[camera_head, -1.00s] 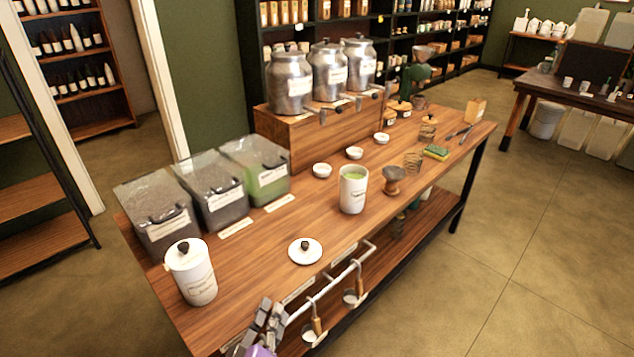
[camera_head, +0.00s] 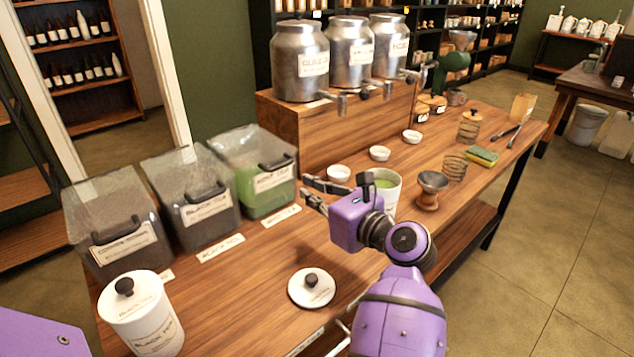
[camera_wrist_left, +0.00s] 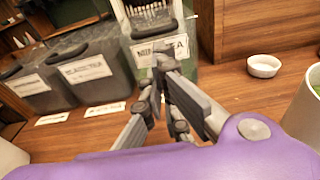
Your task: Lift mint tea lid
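A round white lid (camera_head: 311,287) with a dark knob lies flat on the wooden table near its front edge, in the head view. I take it as the mint tea lid; its small label is not readable. A white canister (camera_head: 389,203) with green contents stands uncovered beyond it, partly hidden by my arm. Its side also shows in the wrist view (camera_wrist_left: 305,112). My left gripper (camera_head: 304,185) is in the air above the table, behind the lid in the picture and apart from it. Its fingers are apart and empty. In the wrist view the fingers (camera_wrist_left: 160,75) point toward the bins.
A white canister marked Black Tea (camera_head: 145,318) stands lidded at front left. Dark bins (camera_head: 191,207) and a green-filled bin (camera_head: 256,180) stand behind. Metal urns (camera_head: 350,60) stand on a wooden box. Small white bowls (camera_head: 339,173) sit beyond the gripper. Bare tabletop surrounds the lid.

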